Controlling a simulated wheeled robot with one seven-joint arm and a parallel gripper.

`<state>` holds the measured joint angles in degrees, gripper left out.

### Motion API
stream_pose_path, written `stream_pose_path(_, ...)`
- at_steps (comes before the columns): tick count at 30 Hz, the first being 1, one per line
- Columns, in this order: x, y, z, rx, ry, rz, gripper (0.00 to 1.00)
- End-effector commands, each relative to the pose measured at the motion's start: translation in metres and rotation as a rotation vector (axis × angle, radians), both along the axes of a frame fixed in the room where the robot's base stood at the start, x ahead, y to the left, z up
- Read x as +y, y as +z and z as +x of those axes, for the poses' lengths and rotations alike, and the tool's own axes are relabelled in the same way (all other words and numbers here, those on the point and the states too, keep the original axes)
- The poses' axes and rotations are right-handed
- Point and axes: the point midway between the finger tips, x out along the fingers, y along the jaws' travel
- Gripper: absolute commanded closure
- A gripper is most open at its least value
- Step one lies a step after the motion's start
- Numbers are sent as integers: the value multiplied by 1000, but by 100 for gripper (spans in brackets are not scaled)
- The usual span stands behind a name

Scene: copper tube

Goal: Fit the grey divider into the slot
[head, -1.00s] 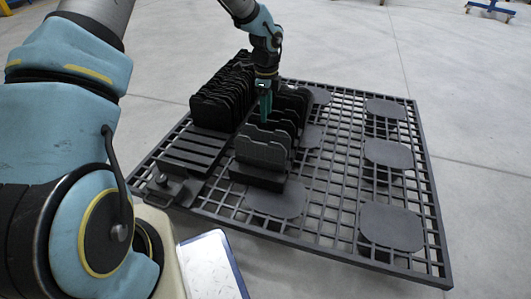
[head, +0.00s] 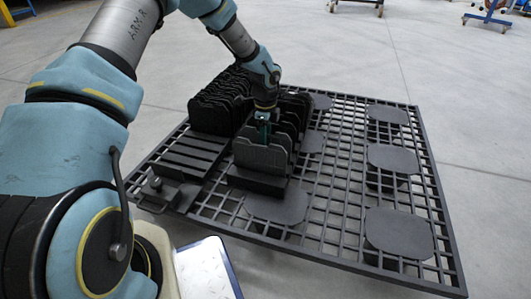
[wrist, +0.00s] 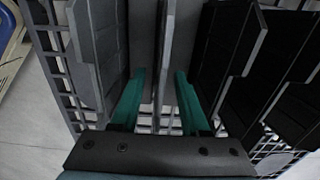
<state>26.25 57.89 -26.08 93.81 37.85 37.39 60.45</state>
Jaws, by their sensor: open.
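Grey dividers stand upright in the right-hand rack (head: 257,182); the front one (head: 262,157) is lighter than the darker ones behind. My gripper (head: 264,140) is open and points down, its teal fingers among the front dividers of that rack. In the wrist view, my open gripper (wrist: 160,95) has one finger on each side of a thin upright grey divider (wrist: 163,60), with gaps visible on both sides. Another grey divider (wrist: 97,50) stands left of the fingers. Slots under the right-hand dividers are mostly hidden. The left rack (head: 183,158) shows empty slots at its front.
Several black dividers (head: 217,105) fill the back of the left rack. Both racks stand on a dark grid platform (head: 330,215) with flat round-cornered pads (head: 398,232). Dark dividers (wrist: 222,60) stand close right of my fingers. The platform's right side is free of dividers.

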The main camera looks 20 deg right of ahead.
Motion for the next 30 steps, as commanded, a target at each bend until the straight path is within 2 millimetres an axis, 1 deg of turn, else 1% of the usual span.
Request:
stream_pose_path(3,0,1,0,0,0,0,55)
stream_pose_path(15,0,1,0,0,-1,0,100)
stream_pose_path(30,0,1,0,0,-1,0,100)
